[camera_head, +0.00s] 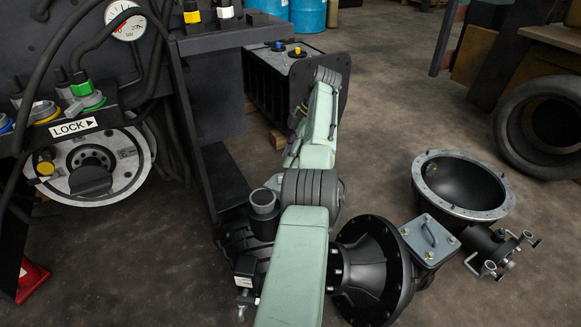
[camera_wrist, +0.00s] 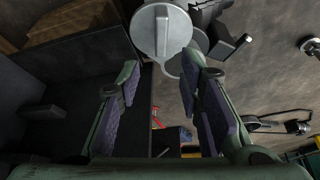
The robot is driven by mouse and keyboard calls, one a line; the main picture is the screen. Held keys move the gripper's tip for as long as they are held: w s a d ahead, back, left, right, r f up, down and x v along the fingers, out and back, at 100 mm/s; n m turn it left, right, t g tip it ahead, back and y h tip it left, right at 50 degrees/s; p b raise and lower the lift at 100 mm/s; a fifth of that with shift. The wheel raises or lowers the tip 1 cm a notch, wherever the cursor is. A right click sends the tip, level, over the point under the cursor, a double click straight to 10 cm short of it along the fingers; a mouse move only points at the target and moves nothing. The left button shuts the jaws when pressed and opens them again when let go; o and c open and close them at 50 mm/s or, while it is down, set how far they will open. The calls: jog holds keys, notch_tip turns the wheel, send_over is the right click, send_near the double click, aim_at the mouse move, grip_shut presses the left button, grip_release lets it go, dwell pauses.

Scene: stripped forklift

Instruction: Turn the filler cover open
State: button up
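A light grey round cover (camera_wrist: 178,38) with a raised straight bar across it shows at the top of the wrist view. A second, darker grey round part shows partly behind its lower right edge. In the head view, a short grey upright filler neck (camera_head: 264,208) stands just left of my arm, with a small grey disc (camera_head: 274,182) beside its top. My gripper (camera_wrist: 160,72) is open, its two purple-padded fingers wide apart with nothing between them. The cover lies beyond the fingertips; I cannot tell the exact gap.
A round hatch (camera_head: 125,165) under a LOCK label (camera_head: 73,127) is on the left panel. A black flanged cone (camera_head: 370,270), a bowl-shaped housing (camera_head: 463,185) and a tyre (camera_head: 540,125) stand on the right. Floor is clear at upper middle right.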

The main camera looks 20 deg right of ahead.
jog(key=shift+r, duration=1.8)
